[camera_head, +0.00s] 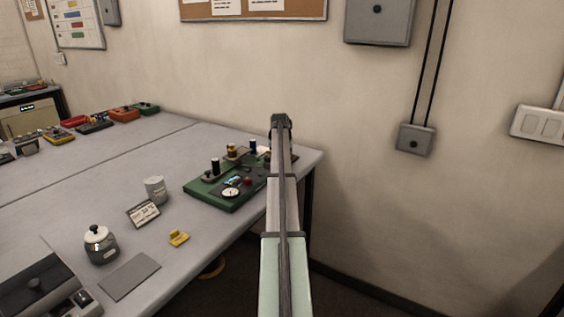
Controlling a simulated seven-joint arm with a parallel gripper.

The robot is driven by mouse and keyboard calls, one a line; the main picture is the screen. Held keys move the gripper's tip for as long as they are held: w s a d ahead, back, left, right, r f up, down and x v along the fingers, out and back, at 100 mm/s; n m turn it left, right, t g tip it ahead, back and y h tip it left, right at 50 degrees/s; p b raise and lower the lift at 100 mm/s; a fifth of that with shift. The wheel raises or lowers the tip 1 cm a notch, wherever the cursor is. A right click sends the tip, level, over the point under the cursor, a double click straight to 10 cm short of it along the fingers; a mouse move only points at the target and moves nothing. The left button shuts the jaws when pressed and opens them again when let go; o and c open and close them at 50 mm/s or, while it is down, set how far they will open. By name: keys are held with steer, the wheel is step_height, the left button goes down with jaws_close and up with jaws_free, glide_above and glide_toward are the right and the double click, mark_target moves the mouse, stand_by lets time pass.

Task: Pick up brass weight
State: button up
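A small yellow, brass-like piece (179,238) lies on the grey table near its front edge, right of the small display stand. It may be the brass weight, but it is too small to be sure. Another small gold-coloured part (232,149) shows at the green board's back edge. My arm rises from the bottom centre, and its dark far end (281,122) is in front of the wall, right of the green board and well away from the yellow piece. No fingers can be made out there, so I cannot tell whether my gripper is open or holds anything.
On the table (90,195) are a green circuit board (205,196), a grey cup (155,190), a display stand (143,214), a lidded jar (100,246) and a flat grey plate (130,276). Boxes line the back left. The wall is close behind; the table's middle is clear.

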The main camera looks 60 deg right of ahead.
jaws_close()
stand_by(0.4)
steer(key=shift+r, duration=0.1)
